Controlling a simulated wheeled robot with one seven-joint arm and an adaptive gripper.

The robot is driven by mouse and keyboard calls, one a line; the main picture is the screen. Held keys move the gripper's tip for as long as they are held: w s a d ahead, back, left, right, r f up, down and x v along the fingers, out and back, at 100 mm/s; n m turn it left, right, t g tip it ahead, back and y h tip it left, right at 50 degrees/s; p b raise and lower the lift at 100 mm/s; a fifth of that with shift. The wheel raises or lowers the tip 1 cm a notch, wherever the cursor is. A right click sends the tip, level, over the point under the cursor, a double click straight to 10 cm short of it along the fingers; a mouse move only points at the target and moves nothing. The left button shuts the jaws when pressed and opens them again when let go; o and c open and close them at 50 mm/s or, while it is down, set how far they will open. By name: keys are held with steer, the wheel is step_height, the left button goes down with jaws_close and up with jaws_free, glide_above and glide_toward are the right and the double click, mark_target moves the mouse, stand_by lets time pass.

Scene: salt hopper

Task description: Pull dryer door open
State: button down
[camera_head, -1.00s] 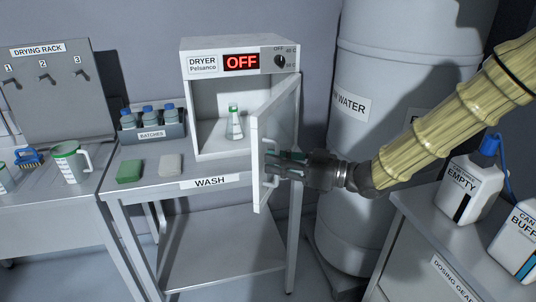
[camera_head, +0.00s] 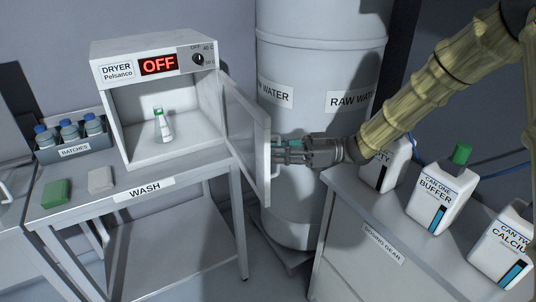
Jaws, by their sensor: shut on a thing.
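The dryer (camera_head: 148,50) stands on the wash table, its display reading OFF. Its door (camera_head: 248,135) is hinged on the right side and stands wide open, swung out to the right. The dryer's interior is exposed, with a small flask (camera_head: 163,128) with a green cap inside. My gripper (camera_head: 280,150) is at the outer side of the door near its free edge, shut on the door handle (camera_head: 275,152). The fingers hide most of the handle.
A large raw water drum (camera_head: 318,60) stands close behind the door and gripper. The dosing gear cabinet (camera_head: 362,240) with several cans, including a buffer can (camera_head: 441,198), is at the right under my arm. A batches rack (camera_head: 75,150), green sponge (camera_head: 56,192) and white block (camera_head: 101,180) are left.

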steer(key=shift+w+d+f, duration=0.1)
steer(key=shift+w+d, duration=0.35)
steer(key=shift+d, duration=0.3)
steer(key=shift+w+d, duration=0.45)
steer(key=shift+d, duration=0.3)
steer(key=c, duration=1.5)
jaws_free()
steer(key=shift+r, duration=0.2)
